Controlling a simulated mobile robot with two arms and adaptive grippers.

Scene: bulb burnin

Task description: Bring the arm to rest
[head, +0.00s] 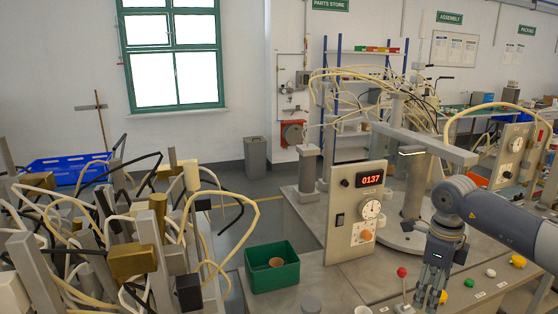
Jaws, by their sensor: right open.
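My right arm comes in from the right edge. My right gripper (431,290) points down above the front of the grey metal bench (350,285), right of the panel with the red display. Its jaws are open and I see nothing held between them. A small yellow knob or bulb (443,297) shows just beside its fingertips; I cannot tell whether they touch. My left gripper is not in view.
A panel (357,213) with a display reading 0137 and a dial stands left of the gripper. A red-topped lever (401,272) is close by. A green bin (271,267) holds a brownish cup. A dense rack of posts and cables (130,262) fills the left.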

